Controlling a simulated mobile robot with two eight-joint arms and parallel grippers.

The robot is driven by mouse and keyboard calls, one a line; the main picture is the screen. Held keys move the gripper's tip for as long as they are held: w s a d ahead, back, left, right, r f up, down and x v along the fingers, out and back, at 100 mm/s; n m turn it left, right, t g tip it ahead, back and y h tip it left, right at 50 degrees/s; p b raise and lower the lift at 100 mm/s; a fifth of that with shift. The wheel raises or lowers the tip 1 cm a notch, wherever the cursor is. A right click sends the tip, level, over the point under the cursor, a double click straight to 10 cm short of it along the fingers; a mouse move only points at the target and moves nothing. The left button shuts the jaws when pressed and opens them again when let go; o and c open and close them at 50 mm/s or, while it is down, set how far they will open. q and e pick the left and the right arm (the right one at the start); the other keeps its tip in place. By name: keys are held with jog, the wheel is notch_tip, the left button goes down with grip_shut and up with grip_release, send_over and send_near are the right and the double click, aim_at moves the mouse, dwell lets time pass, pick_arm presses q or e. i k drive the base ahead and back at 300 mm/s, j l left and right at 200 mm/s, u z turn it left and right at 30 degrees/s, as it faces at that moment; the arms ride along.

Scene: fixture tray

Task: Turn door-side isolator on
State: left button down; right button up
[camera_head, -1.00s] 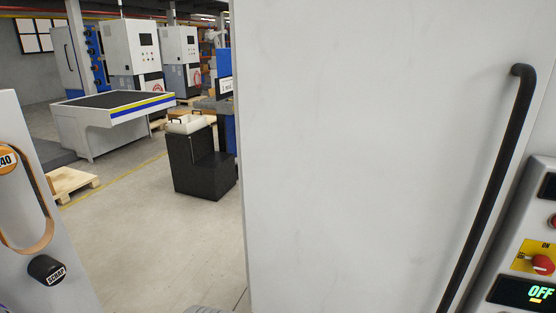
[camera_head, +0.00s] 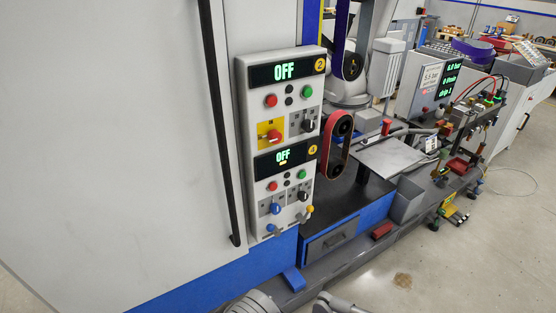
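A grey control panel (camera_head: 247,150) stands beside a large white door (camera_head: 110,130) with a long black handle (camera_head: 222,125). On its upper half, on the side nearer the door, a red rotary isolator knob (camera_head: 274,135) sits on a yellow plate (camera_head: 263,128). To its right is a black-knobbed switch (camera_head: 308,125). The upper display (camera_head: 284,71) reads OFF, and the lower display (camera_head: 283,156) also reads OFF. The small marks around the red knob are too small to read. Neither of my grippers shows; only parts of what look like my arms show at the bottom edge.
Red and green buttons and blue-handled knobs (camera_head: 276,208) are on the panel. A red-rimmed black belt loop (camera_head: 338,143) stands just right of it. A bench with a drawer (camera_head: 335,238) and a fixture with hoses lie further right. Open floor is at the lower right.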

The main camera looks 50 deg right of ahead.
aim_at(273, 137)
jog(key=z, duration=1.85)
